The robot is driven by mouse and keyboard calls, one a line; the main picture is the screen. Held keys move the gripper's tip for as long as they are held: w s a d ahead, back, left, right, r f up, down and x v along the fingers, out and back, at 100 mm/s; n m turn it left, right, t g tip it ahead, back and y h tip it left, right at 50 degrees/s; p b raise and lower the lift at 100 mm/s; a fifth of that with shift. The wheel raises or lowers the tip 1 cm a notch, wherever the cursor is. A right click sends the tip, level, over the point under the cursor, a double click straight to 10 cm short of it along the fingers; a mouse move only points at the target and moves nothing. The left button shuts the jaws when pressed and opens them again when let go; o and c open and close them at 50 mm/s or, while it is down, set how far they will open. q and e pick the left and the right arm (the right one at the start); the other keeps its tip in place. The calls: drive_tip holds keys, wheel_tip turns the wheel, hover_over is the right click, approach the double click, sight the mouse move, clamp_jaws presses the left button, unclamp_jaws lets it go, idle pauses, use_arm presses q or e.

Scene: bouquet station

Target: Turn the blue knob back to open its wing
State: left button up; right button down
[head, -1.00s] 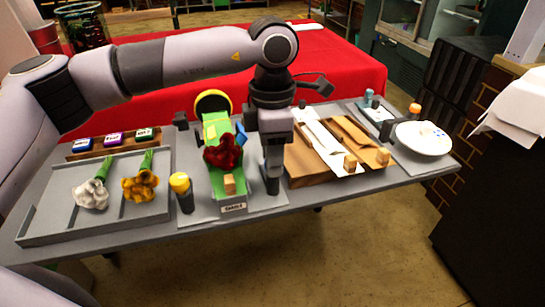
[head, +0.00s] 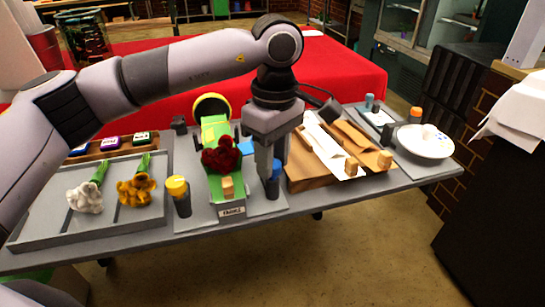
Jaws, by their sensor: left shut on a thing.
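The blue knob (head: 273,187) stands upright at the right front of the green cradle (head: 214,187), on the grey table. My left gripper (head: 270,168) points down and is shut on the knob's top, covering part of it. A blue wing (head: 246,147) shows at the cradle's right side, beside the red flowers (head: 221,156) lying in it. Part of the wing is hidden by my gripper and the flowers, so its exact angle is unclear. A yellow knob (head: 178,188) stands at the cradle's left front. My right gripper is not in view.
A grey tray (head: 60,228) with white and orange flowers lies at the left. A brown wooden holder with paper sheets (head: 312,174) is close to the right of my gripper. A white plate (head: 424,141) sits at the far right. The floor in front is clear.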

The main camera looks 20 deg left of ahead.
use_arm(q)
drive_tip(key=shift+r+m, duration=0.1)
drive_tip(key=shift+m, duration=0.5)
drive_tip(key=o, duration=1)
drive_tip(key=shift+o, duration=0.2)
drive_tip(key=shift+w+d+r, duration=0.1)
drive_tip(key=shift+w+r, duration=0.05)
drive_tip(key=shift+r, duration=3.4)
